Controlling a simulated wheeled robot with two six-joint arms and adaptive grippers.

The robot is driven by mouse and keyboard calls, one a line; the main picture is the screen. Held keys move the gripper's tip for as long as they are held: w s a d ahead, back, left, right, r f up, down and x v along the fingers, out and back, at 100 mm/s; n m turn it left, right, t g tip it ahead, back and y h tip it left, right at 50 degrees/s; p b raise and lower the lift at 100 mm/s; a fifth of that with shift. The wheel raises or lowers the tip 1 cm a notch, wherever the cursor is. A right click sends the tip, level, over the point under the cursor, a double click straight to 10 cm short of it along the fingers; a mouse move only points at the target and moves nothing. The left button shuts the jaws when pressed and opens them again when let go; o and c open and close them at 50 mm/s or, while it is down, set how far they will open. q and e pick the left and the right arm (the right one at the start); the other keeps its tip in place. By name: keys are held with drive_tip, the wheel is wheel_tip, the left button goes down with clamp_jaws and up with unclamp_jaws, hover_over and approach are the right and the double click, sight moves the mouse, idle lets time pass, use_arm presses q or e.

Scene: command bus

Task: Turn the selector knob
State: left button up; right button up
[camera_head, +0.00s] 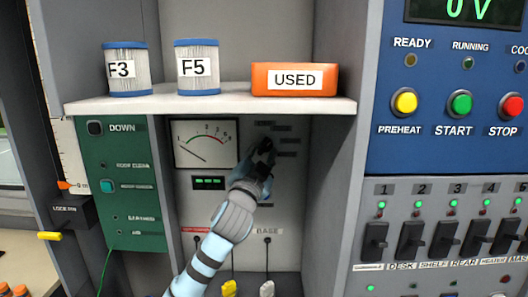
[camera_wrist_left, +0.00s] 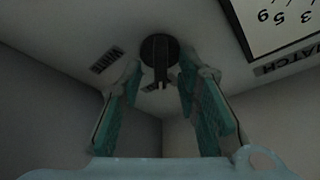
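The selector knob (camera_wrist_left: 160,48) is a dark round knob with a narrow grip bar, on the grey panel in the left wrist view. My left gripper (camera_wrist_left: 161,75) is open, with one teal finger on each side of the knob's bar. Gaps show between the fingers and the bar, and I cannot tell whether either finger touches the knob's edge. In the head view my left gripper (camera_head: 261,162) reaches up to the panel under the shelf. It covers part of the knob and the small labels around it. My right gripper is in neither view.
A white shelf (camera_head: 222,102) juts out above the knob, with two filter canisters and an orange USED box (camera_head: 294,80) on it. An analog meter (camera_head: 206,144) sits left of the knob. Cabinet walls flank the recess. Cables with plugs hang below.

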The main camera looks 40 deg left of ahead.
use_arm(q)
drive_tip(key=v, duration=1.2)
drive_tip(key=shift+w, duration=0.1)
drive_tip(key=shift+d, duration=0.1)
